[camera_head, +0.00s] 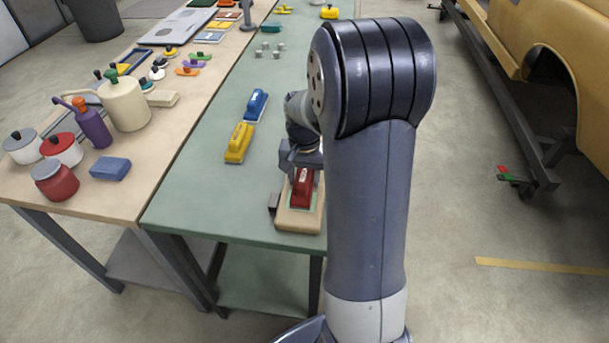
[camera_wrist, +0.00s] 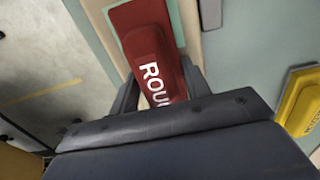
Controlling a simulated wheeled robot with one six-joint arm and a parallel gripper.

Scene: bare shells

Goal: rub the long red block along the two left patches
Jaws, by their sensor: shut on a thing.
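The long red block (camera_head: 302,187) lies on a tan board (camera_head: 298,222) near the front edge of the green table. It also shows in the wrist view (camera_wrist: 150,52), with white letters starting "ROU" on its raised grip. My gripper (camera_head: 301,160) is shut on the red block from above; in the wrist view its fingers (camera_wrist: 158,92) stand on both sides of the grip. A pale green patch (camera_wrist: 178,22) shows beside and beyond the block on the board. Only one patch can be made out, and the block covers part of it. My arm hides the right side of the board.
A yellow block (camera_head: 239,143) and a blue block (camera_head: 256,104) stand on the green table (camera_head: 200,190) to the left. Several small grey pieces (camera_head: 270,48) lie farther back. Pots and bottles crowd the wooden table (camera_head: 150,160) at left.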

